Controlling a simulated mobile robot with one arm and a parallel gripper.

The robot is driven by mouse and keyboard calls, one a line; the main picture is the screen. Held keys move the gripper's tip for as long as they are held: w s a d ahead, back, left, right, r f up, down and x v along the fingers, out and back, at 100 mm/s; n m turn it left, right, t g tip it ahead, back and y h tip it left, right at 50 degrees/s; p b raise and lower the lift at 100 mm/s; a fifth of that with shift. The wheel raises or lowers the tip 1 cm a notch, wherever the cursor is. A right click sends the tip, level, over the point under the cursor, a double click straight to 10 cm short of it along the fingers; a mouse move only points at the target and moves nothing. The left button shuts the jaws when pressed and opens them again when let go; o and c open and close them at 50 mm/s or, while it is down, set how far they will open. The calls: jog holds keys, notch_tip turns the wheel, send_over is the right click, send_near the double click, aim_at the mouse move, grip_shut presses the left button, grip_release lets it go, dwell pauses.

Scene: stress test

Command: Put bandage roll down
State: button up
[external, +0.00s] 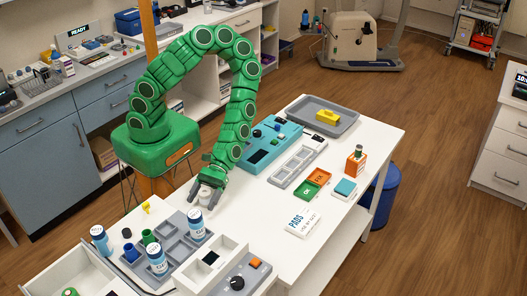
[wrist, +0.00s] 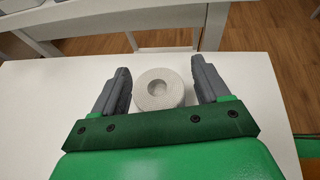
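The bandage roll (wrist: 160,90) is a short whitish cylinder with a round hollow in its top. In the wrist view it stands upright on the white table (wrist: 50,110), between the two dark grey fingers of my gripper (wrist: 162,82). A gap shows between the roll and each finger, so the gripper is open around it. In the external view my gripper (external: 207,186) points down at the table's left part, and the roll (external: 205,197) shows partly between the fingers, low at the tabletop. The fingers hide part of it there.
A grey compartment tray (external: 172,238) with blue-and-white bottles (external: 196,224) stands close in front of the gripper. A teal case (external: 270,146), a long grey tray (external: 297,166) and a booklet (external: 303,222) lie to the right. Bare tabletop surrounds the roll.

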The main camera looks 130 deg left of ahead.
jog(key=shift+a+r, duration=0.15)
jog(key=shift+r, duration=0.05)
jog(key=v, duration=1.1)
jog(key=shift+s+a+r, duration=0.15)
jog(key=shift+a+r, duration=0.05)
jog(key=shift+a, duration=0.1)
dwell(0.4)
jog(key=shift+s+d+r+m+g, duration=0.2)
jog(key=shift+m+g, duration=0.1)
jog(key=s+a+r+m+g+y, duration=0.2)
jog(key=s+r+m+g+y, duration=0.1)
jog(key=s+r+m+y, duration=1)
jog(key=s+r+m, duration=0.6)
jog(key=s+r, duration=0.1)
jog(key=s, duration=0.1)
jog(key=shift+s+g, duration=0.2)
jog(key=shift+g, duration=0.2)
